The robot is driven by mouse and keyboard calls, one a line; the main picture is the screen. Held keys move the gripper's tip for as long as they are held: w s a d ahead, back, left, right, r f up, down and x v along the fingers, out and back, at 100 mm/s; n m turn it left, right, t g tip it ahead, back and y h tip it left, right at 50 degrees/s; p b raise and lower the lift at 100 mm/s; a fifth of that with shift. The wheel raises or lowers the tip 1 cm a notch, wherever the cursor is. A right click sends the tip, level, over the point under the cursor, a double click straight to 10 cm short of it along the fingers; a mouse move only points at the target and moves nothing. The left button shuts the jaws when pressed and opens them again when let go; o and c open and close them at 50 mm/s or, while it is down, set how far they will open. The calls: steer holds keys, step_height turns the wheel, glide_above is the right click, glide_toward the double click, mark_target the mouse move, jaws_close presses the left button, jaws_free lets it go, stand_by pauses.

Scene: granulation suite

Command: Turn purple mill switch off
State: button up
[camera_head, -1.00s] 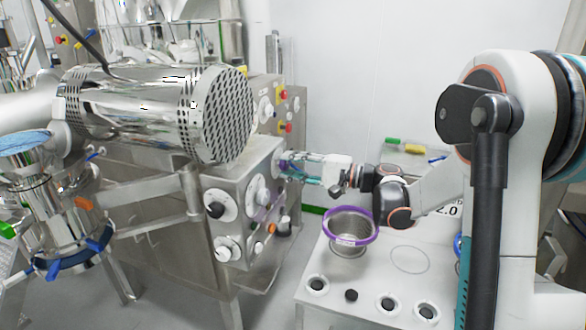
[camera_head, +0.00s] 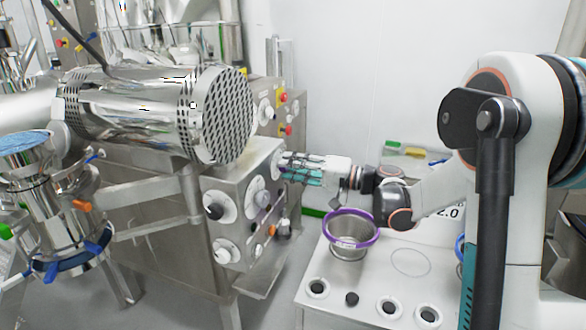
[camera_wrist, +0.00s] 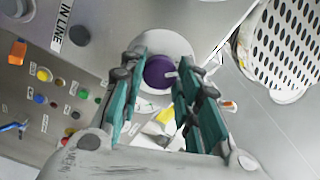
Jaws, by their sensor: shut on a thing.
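The purple mill switch (camera_wrist: 158,72) is a round purple knob on a round light plate (camera_wrist: 176,47) on the steel control panel. A short white mark on the knob points to the right in the wrist view. My gripper (camera_wrist: 161,70) has its two teal fingers on either side of the knob and is shut on it. In the head view my gripper (camera_head: 280,166) reaches the panel's right side from the right, and its fingers hide the purple switch there.
The steel panel box (camera_head: 238,190) carries other round dials. A big perforated motor drum (camera_head: 225,115) hangs above it. A white table (camera_head: 390,285) with a purple-rimmed steel bowl (camera_head: 351,226) stands below my arm. Coloured buttons sit left in the wrist view.

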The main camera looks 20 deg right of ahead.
steer(key=shift+f, duration=0.1)
steer(key=o, duration=1.1)
steer(key=shift+c, duration=0.2)
steer(key=v, duration=1.2)
